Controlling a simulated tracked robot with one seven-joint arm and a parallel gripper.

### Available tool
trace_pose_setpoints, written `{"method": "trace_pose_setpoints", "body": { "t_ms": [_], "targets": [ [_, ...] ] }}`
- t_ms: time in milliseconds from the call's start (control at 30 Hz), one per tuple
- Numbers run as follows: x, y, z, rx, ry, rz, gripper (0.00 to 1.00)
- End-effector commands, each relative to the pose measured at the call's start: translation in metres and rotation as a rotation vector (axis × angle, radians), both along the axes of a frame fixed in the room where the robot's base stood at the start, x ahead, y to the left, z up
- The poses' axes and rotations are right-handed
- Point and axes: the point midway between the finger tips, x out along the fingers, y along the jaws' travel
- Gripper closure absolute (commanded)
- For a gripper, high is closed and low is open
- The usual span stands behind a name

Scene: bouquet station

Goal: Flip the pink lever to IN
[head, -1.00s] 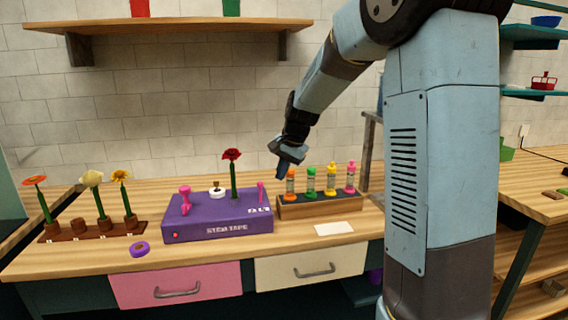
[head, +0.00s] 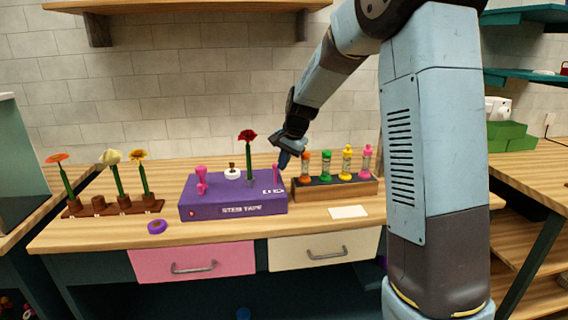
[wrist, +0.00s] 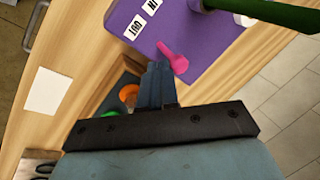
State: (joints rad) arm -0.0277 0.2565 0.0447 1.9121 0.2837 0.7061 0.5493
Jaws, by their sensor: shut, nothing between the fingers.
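The pink lever (head: 275,173) stands at the right end of the purple stem tape box (head: 232,210). It also shows in the wrist view (wrist: 173,57), beside an OUT label (wrist: 134,27) and a partly cut-off IN label (wrist: 153,5). I cannot tell for sure which setting it is at. My gripper (head: 283,163) is shut and empty, just right of the lever and slightly above it in the head view. In the wrist view its shut fingers (wrist: 156,78) lie very close to the lever; whether they touch it I cannot tell.
A red flower (head: 247,137) stands upright in the box, left of the lever. A second pink fitting (head: 201,180) and a tape roll (head: 232,173) sit on top. A rack (head: 335,188) of coloured bottles stands close on the right. A white card (head: 348,212) lies in front.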

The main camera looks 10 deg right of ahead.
Motion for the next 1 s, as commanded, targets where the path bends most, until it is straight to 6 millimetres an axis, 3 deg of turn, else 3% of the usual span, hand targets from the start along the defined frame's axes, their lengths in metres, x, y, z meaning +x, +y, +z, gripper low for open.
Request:
{"method": "trace_pose_setpoints", "body": {
  "t_ms": [367, 867, 1000],
  "targets": [
    [0.0, 0.009, 0.002, 0.0, 0.0, 0.001, 1.0],
    [0.001, 0.04, 0.002, 0.0, 0.0, 0.001, 1.0],
    [0.001, 0.039, 0.002, 0.0, 0.0, 0.0, 1.0]
  ]
}}
